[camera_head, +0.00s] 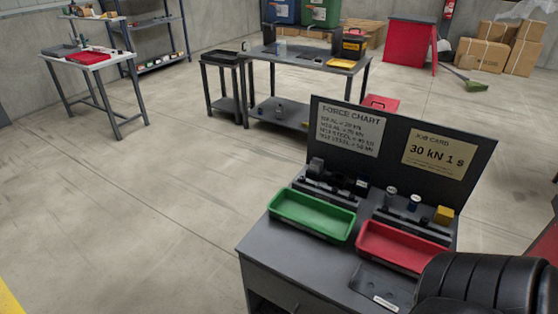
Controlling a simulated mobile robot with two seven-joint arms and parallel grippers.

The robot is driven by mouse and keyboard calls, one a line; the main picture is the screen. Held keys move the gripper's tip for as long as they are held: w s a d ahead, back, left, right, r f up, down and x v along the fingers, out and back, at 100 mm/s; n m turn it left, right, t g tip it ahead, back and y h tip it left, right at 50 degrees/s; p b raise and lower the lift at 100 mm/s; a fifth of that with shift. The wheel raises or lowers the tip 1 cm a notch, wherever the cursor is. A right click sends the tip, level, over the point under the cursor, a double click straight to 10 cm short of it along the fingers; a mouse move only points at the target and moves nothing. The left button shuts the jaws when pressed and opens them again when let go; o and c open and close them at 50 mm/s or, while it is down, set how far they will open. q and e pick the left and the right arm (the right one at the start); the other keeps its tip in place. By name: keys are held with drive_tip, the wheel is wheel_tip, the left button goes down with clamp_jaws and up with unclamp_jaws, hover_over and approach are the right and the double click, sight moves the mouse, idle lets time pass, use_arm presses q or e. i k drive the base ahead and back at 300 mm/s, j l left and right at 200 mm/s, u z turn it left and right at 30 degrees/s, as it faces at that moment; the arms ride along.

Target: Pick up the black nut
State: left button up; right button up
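I cannot make out a black nut for certain. Several small dark parts (317,164) sit on the near grey workbench (265,242), behind the green tray, and are too small to name. Small items also lie on the far tables, too small to tell apart. Neither my left nor my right gripper is in view. A large black rounded shape covers the bench's lower right corner and hides what is there.
The bench holds a green tray (312,217), a red tray (400,248), a yellow block (444,215) and an upright dark board (470,150) with two signs. A work table (310,56) and a white-topped table (92,60) stand farther back. The floor at left is clear.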

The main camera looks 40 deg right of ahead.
sight(302, 179)
drive_tip(key=i, duration=1.4)
drive_tip(key=i+j+z, duration=0.1)
drive_tip(key=i, duration=1.3)
drive_tip(key=i+z, duration=0.15)
drive_tip(key=z, duration=2.8)
